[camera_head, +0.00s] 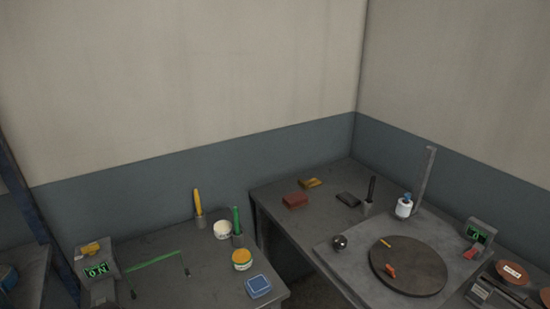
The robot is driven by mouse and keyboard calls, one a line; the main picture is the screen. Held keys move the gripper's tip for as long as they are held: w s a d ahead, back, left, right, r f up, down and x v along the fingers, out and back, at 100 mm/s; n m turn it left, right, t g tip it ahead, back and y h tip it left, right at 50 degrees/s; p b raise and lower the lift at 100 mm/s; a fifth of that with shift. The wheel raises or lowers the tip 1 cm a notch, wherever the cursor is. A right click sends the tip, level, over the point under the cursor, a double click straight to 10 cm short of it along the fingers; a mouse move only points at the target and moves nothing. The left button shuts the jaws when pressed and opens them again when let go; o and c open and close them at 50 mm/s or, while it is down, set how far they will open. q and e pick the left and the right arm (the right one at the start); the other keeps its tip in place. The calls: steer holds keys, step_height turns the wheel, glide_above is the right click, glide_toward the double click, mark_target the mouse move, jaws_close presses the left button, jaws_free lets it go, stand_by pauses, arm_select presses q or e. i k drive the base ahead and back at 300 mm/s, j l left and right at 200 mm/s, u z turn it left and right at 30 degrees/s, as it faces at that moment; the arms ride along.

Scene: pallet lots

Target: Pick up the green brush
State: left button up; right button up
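A green upright handle (236,219), which looks like the green brush, stands in a small grey base on the left table. A white tub stands just left of the green handle. Neither of my grippers shows in the head view, so their state is hidden.
A yellow upright handle (197,202) and a blue box (258,286) share the left table (205,275) with a green-display device (97,269) and a green bar. The right table (283,216) bears a dark turntable (410,268), a black upright handle (371,188) and a white bottle (403,209).

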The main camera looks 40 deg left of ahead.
mark_target(236, 218)
steer(key=u, duration=1.6)
